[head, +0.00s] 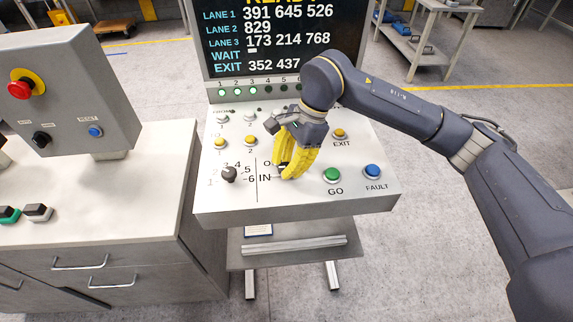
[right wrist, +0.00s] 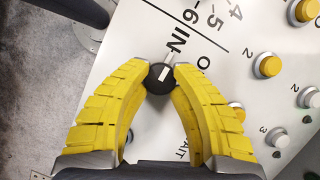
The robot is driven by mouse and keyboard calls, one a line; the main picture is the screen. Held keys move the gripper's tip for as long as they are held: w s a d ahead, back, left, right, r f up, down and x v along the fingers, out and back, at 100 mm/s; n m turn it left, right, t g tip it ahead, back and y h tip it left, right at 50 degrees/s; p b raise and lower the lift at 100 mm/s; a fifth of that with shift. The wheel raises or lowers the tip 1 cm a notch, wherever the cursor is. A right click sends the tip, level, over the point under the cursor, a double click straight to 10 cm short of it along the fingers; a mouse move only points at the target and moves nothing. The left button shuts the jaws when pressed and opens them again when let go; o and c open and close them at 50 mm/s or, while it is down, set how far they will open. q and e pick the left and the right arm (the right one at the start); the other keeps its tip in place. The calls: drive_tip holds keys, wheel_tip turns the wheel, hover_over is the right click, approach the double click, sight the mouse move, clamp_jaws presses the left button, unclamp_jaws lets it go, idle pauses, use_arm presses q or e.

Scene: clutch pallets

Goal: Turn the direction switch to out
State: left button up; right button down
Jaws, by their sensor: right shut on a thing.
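The direction switch is a round black knob (right wrist: 160,78) with a white pointer mark, on the sloped panel (head: 225,200). In the right wrist view its mark slants toward the IN label (right wrist: 178,40). Beside IN, only an O of the other label (right wrist: 203,62) shows, the rest hidden by a finger. My right gripper (head: 288,174) has its yellow fingers down on the switch in the head view. In the right wrist view its fingertips (right wrist: 161,74) are shut on the knob's two sides. My left gripper is in neither view.
On the panel, a dark selector knob (head: 230,174) stands left, the green GO button (head: 332,175) and blue FAULT button (head: 373,171) right, and the yellow EXIT button (head: 340,134) behind. A display (head: 270,45) rises at the back. A grey box (head: 70,90) stands left.

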drive_tip(key=shift+m, duration=0.3)
drive_tip(key=m+t, duration=0.1)
drive_tip(key=m, duration=0.2)
drive_tip(key=m+t, duration=0.1)
drive_tip(key=m, duration=0.1)
drive_tip(key=shift+s+m+y, duration=0.2)
drive_tip(key=shift+m+y, duration=0.2)
drive_tip(key=m+t, duration=0.1)
drive_tip(key=m, duration=0.1)
drive_tip(key=m+t, duration=0.1)
drive_tip(key=m, duration=0.2)
drive_tip(key=shift+a+h, duration=0.1)
drive_tip(key=shift+h, duration=0.2)
drive_tip(key=shift+m, duration=0.3)
drive_tip(key=c, duration=1)
unclamp_jaws()
drive_tip(key=v, duration=1.2)
drive_tip(key=shift+s, duration=0.2)
